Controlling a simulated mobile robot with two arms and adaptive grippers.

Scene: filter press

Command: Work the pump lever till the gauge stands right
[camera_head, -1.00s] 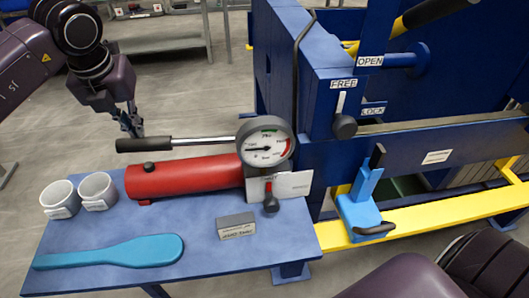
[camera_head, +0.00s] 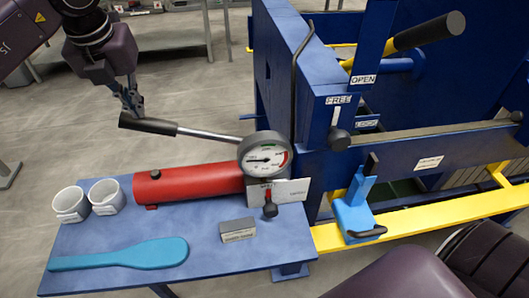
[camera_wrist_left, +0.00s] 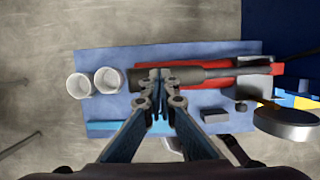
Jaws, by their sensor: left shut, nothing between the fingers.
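The pump lever has a black handle (camera_head: 149,125) and a thin steel rod running right to behind the gauge. It tilts up toward its left, free end, above the red pump cylinder (camera_head: 190,184). The round gauge (camera_head: 265,158) has a green mark at the top and a red band at the right. Its needle seems to point left, short of the green. My left gripper (camera_head: 132,107) is shut and empty, its fingertips at the handle's free end. The left wrist view shows them overlapping the handle (camera_wrist_left: 182,75); contact is unclear. My right gripper is out of view.
A small valve knob (camera_head: 270,210) hangs below the gauge by a white label. Two white cups (camera_head: 71,205), a turquoise paddle (camera_head: 120,254) and a grey block (camera_head: 238,230) sit on the blue bench (camera_head: 200,262). The blue press frame (camera_head: 280,60) stands to the right.

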